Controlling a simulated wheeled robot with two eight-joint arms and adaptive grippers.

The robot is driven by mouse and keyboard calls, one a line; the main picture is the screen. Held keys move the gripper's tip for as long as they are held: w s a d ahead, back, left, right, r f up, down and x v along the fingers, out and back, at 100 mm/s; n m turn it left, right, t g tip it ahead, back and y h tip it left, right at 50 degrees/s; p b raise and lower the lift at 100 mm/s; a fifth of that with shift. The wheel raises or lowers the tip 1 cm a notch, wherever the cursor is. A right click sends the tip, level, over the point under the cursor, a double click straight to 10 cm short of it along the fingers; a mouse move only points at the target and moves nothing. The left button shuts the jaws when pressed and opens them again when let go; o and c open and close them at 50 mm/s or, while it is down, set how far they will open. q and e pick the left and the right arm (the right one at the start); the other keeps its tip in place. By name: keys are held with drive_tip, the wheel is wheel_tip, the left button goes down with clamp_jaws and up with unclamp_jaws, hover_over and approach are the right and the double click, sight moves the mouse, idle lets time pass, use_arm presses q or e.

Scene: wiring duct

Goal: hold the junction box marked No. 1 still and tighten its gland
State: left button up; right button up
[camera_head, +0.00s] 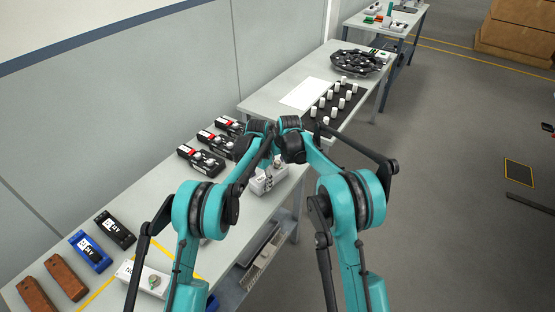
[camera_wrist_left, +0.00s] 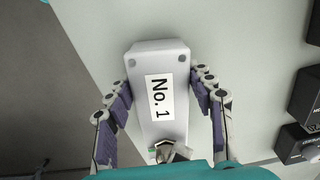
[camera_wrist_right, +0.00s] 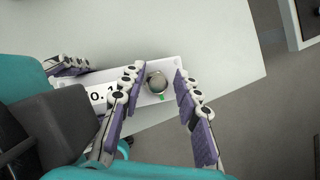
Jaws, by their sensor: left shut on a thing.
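The white junction box marked No. 1 (camera_wrist_left: 172,55) lies on the table edge, its label facing up in the left wrist view. It also shows below the arms in the head view (camera_head: 262,184). My left gripper (camera_wrist_left: 160,82) is shut on its two long sides. The round metallic gland (camera_wrist_right: 157,82) sits at one end of the box, with a small green mark beside it. My right gripper (camera_wrist_right: 158,73) is open, one finger on each side of the gland, with a visible gap. The arms hide part of the box in the head view.
Another white box with a gland (camera_head: 150,280) lies at lower left, near blue (camera_head: 88,250) and black modules and brown blocks. Black devices (camera_head: 200,160) line the wall side. A black tray (camera_head: 335,105) of white parts stands beyond the arms. Open floor lies right.

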drive_tip(key=n+y, duration=0.1)
drive_tip(key=n, duration=0.1)
drive_tip(key=a+n+g+y, duration=0.1)
drive_tip(key=n, duration=0.2)
drive_tip(key=n+g, duration=0.1)
drive_tip(key=n, duration=0.2)
drive_tip(key=n+g+y, duration=0.1)
drive_tip(key=n, duration=0.2)
drive_tip(key=shift+d, duration=0.15)
clamp_jaws()
drive_tip(key=shift+d, duration=0.1)
drive_tip(key=m, duration=0.1)
drive_tip(key=m+t, duration=0.1)
drive_tip(key=m, duration=0.3)
drive_tip(key=shift+w+d+t+h, duration=0.2)
drive_tip(key=shift+d+t+h, duration=0.05)
drive_tip(key=shift+t+h, duration=0.15)
drive_tip(key=m, duration=0.2)
drive_tip(key=m+t+h, duration=0.1)
drive_tip(key=m, duration=0.1)
drive_tip(key=m+h, duration=0.1)
drive_tip(key=m, duration=0.1)
drive_tip(key=shift+w+d, duration=0.2)
drive_tip(key=shift+w, duration=0.15)
